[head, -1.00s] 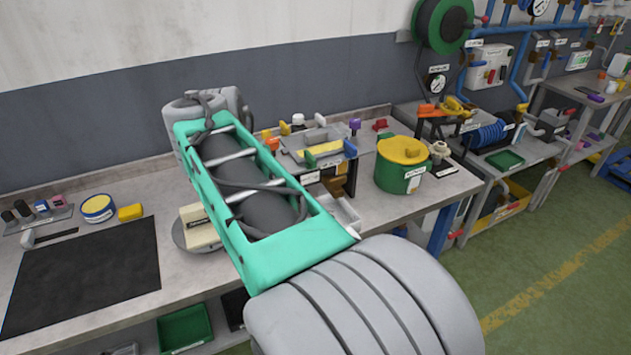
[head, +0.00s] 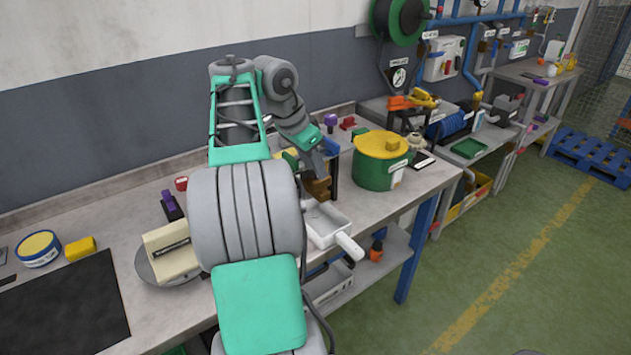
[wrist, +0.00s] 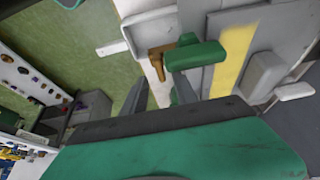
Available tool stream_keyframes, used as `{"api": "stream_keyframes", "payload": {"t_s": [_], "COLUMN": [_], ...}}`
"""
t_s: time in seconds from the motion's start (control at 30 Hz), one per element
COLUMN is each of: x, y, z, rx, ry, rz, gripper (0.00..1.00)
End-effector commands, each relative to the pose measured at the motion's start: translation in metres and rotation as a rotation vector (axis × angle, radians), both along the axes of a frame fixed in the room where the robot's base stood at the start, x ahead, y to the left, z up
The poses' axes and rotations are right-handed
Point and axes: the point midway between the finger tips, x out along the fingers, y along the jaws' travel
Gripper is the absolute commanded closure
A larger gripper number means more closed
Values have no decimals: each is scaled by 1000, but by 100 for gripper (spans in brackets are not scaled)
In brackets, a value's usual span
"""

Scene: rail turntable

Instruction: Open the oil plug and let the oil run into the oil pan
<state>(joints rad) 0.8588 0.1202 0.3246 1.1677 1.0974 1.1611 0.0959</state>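My gripper (wrist: 160,88) shows in the wrist view with its two fingers apart and nothing between them. Just beyond the right finger is a green block-shaped handle (wrist: 196,55) by a brown fitting (wrist: 157,62); I cannot tell whether this is the oil plug. They sit at the edge of a grey housing with a yellow strip (wrist: 236,52). In the head view the brown fitting (head: 318,187) shows below my wrist, and my arm hides most of the housing. A pale pan with a white handle (head: 328,222), seemingly the oil pan, sits at the bench's front edge. No oil is visible.
A green pot with a yellow lid (head: 380,160) stands right of the housing. A round grey plate with a cream block (head: 172,255) lies on the left, near a black mat (head: 65,305). Green floor (head: 500,260) is open on the right.

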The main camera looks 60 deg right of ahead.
Motion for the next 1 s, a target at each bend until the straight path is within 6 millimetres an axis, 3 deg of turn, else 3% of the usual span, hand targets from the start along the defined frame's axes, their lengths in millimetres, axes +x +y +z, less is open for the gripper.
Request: {"api": "stream_keyframes", "payload": {"t_s": [0.03,0.2,0.53,1.0], "x": [-3,-7,-8,-8], "y": [-3,-13,-16,-16], "z": [-16,-39,-43,-44], "rx": [0,1,-1,0], "ry": [0,0,-1,-1], "rz": [-1,0,2,3], "gripper": [65,65,65,100]}}
